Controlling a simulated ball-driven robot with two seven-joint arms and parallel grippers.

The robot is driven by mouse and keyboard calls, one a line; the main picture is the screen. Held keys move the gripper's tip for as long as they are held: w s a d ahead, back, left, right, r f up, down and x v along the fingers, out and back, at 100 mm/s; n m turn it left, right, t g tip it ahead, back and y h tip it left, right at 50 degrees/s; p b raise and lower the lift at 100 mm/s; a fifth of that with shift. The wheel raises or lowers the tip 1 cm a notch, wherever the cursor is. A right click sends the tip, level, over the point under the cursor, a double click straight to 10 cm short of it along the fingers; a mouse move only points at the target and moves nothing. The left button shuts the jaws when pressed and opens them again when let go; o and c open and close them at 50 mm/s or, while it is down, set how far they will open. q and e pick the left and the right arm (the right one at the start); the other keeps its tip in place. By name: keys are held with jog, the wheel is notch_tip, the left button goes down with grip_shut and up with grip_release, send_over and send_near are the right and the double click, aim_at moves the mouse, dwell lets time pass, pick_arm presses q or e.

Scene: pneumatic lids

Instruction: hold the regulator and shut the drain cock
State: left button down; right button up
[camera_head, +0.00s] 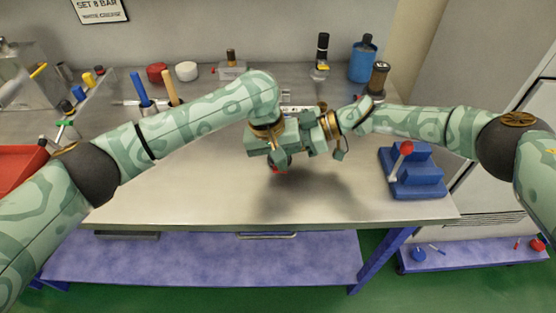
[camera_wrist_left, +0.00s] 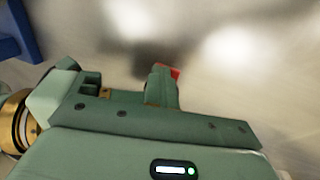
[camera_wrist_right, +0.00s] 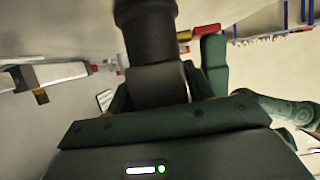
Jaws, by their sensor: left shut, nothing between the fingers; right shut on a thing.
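The regulator (camera_wrist_right: 145,35) is a black cylindrical body in the right wrist view. My right gripper (camera_wrist_right: 158,85) is shut on it; in the head view the arms mostly hide it. The drain cock shows as a red handle (camera_wrist_right: 205,30) beside the regulator, with a small red patch in the head view (camera_head: 279,170) and in the left wrist view (camera_wrist_left: 174,72). My left gripper (camera_head: 281,160) is shut and empty, pointing down over the table. Its fingers (camera_wrist_left: 162,86) are close to the red handle; I cannot tell whether they touch it.
A blue block with a red-knobbed lever (camera_head: 415,180) stands on the bench (camera_head: 200,205) at the right. A blue bottle (camera_head: 362,60), a dark jar (camera_head: 378,78) and red and white lids (camera_head: 186,71) stand at the back. A red bin (camera_head: 20,165) is at the left. The front bench is clear.

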pick_arm(q)
jog(key=shift+s+a+f, duration=0.2)
jog(key=shift+f, duration=0.45)
pick_arm(e)
jog(key=shift+s+a+r, duration=0.35)
jog(key=shift+a+r, duration=0.05)
jog(key=shift+a, duration=0.2)
pick_arm(q)
jog(key=shift+r, duration=0.1)
jog(key=shift+w+r, duration=0.3)
jog(key=shift+r, duration=0.45)
pick_arm(e)
jog(key=shift+w+f, duration=0.15)
jog(key=shift+c, duration=0.3)
pick_arm(q)
jog(key=d+v, duration=0.3)
jog(key=v, duration=1)
jog(key=shift+d+r, duration=0.2)
jog(key=shift+r, duration=0.25)
pick_arm(e)
jog(key=shift+w+d+f, duration=0.1)
jog(key=shift+d+f, duration=0.05)
jog(key=shift+d, duration=0.15)
pick_arm(q)
jog(key=shift+s, duration=0.1)
pick_arm(e)
jog(key=o, duration=1)
jog(key=shift+d, duration=0.1)
